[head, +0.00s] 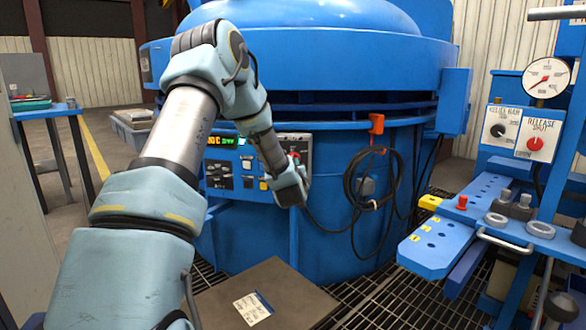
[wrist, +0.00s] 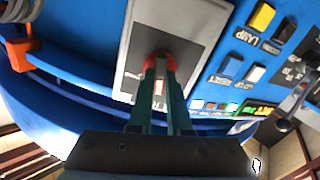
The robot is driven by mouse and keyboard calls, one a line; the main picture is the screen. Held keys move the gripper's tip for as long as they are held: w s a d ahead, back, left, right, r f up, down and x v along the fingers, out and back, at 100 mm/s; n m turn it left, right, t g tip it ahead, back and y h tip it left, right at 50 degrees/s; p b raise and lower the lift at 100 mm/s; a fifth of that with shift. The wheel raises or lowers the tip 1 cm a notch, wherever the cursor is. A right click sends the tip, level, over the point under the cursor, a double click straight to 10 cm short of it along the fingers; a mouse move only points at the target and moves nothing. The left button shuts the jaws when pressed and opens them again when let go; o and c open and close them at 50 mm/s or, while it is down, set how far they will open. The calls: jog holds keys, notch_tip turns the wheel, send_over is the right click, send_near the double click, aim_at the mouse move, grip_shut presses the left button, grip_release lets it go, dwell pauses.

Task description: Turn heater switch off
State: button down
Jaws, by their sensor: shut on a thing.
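The heater switch shows in the wrist view as a red round knob (wrist: 158,57) on a grey plate (wrist: 188,32). My gripper (wrist: 160,70) is shut on the red knob, one finger on each side, and hides most of its face. The lettering on the plate is too covered to read. In the head view the grey plate (head: 299,142) sits at the right end of the furnace's control panel (head: 222,170), and my wrist hides its lower part.
In the wrist view, a yellow button (wrist: 262,17) and white buttons sit right of the plate. In the head view, a coiled black cable (head: 372,180) hangs right of my gripper on an orange hook (head: 376,123). A blue press (head: 490,215) stands at right.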

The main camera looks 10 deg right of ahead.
jog(key=shift+n+b, duration=1.5)
jog(key=shift+n, duration=2.2)
jog(key=c, duration=0.9)
grip_release()
jog(key=shift+o, duration=0.2)
jog(key=p+v, duration=0.1)
jog(key=v, duration=0.9)
jog(key=shift+s, duration=0.35)
jog(key=shift+a, duration=0.2)
